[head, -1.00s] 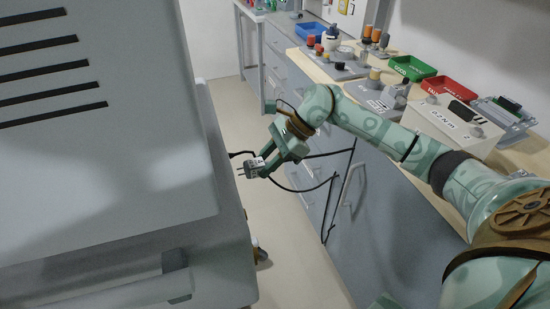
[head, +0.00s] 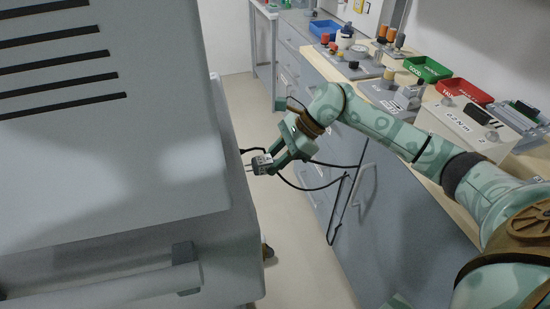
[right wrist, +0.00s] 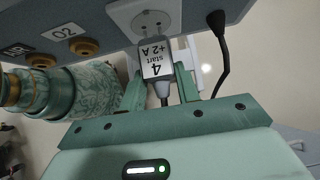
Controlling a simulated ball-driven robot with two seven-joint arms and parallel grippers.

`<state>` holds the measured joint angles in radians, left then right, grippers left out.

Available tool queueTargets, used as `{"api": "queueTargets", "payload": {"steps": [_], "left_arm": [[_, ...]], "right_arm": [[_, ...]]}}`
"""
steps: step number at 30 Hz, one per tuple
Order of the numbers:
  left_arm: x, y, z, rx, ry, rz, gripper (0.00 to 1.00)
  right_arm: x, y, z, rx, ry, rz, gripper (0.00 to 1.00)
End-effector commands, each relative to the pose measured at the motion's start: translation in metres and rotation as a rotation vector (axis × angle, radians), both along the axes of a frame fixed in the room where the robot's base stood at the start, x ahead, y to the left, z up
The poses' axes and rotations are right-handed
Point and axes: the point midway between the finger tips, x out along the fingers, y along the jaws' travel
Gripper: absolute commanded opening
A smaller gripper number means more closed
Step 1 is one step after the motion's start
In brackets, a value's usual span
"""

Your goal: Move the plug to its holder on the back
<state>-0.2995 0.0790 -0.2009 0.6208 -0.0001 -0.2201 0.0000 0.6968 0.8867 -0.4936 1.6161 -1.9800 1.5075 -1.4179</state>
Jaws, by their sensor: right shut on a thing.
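My right gripper (head: 268,161) is shut on a plug (head: 260,165), held beside the right edge of the grey ventilator (head: 120,190). The plug's bare prongs point left, toward the ventilator. A round white holder with two holes (right wrist: 154,20) sits on the ventilator's back panel (right wrist: 105,12), just beyond the plug. My left gripper is not in view.
A black cable (right wrist: 219,55) comes off the back panel right of the holder. Brass gas ports (right wrist: 84,46) sit to its left. A counter with drawers (head: 375,210) stands to the right, carrying green and red trays (head: 427,69). Open floor (head: 300,255) lies between.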

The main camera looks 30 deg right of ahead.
Motion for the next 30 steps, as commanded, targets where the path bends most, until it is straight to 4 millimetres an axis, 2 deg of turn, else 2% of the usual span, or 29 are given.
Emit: {"api": "queueTargets", "payload": {"steps": [30], "left_arm": [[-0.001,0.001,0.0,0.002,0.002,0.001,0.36]], "right_arm": [[0.006,0.019,0.0,0.001,-0.001,0.001,0.0]]}}
